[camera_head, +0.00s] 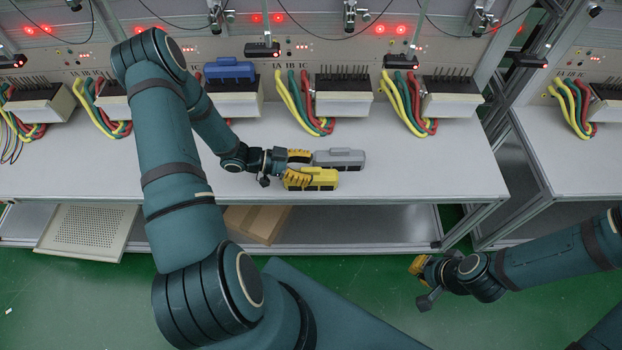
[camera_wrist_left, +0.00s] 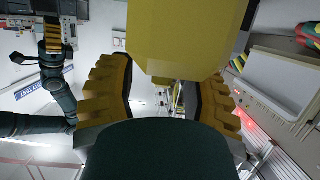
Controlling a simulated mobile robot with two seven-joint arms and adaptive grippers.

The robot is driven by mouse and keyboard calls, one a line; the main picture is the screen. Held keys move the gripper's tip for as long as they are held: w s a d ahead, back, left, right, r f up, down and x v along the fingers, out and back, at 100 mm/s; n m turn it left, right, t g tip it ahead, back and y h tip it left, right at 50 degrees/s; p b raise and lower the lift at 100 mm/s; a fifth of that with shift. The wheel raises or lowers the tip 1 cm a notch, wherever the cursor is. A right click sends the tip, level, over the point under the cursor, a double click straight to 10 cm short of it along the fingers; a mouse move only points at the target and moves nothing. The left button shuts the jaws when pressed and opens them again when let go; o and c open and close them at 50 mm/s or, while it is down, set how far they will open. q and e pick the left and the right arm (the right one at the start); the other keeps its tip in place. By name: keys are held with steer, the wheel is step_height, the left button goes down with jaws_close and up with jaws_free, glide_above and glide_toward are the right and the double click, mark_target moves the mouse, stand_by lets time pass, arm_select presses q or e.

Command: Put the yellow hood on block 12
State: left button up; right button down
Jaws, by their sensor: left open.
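The yellow hood (camera_head: 318,182) lies on the white table, just in front of a grey hood. In the left wrist view the yellow hood (camera_wrist_left: 185,38) fills the top centre, close to the fingers. My left gripper (camera_head: 306,167) is low over the table at the hood's left end, its fingers apart and overlapping the hood's edge; I cannot tell whether they touch it. Both fingers show apart in the wrist view (camera_wrist_left: 162,95). My right gripper (camera_head: 418,268) hangs in front of the table; its jaws are unclear. Several black terminal blocks line the back, but I cannot read which is block 12.
The grey hood (camera_head: 345,158) lies close behind the yellow one. A blue hood (camera_head: 229,70) sits on a block at the back. Bundles of coloured cables (camera_head: 303,105) hang beside the blocks. The table's right part (camera_head: 430,170) is clear.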

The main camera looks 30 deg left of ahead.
arm_select(q)
steer(key=shift+w+d+f, duration=0.25)
steer(key=shift+w+d, duration=0.1)
steer(key=shift+d, duration=0.25)
steer(key=shift+c, duration=0.4)
jaws_close()
step_height(320, 180, up, 10)
steer(key=shift+r+p, duration=0.1)
steer(key=shift+p, duration=1.15)
steer(key=w+d+r+n+t+y, duration=0.6)
steer(key=w+d+n+t+y, duration=0.1)
steer(key=n+y, duration=0.4)
steer(key=shift+w+d+n+y, duration=0.4)
steer(key=shift+w+d+y, duration=0.1)
steer(key=shift+d+y, duration=0.4)
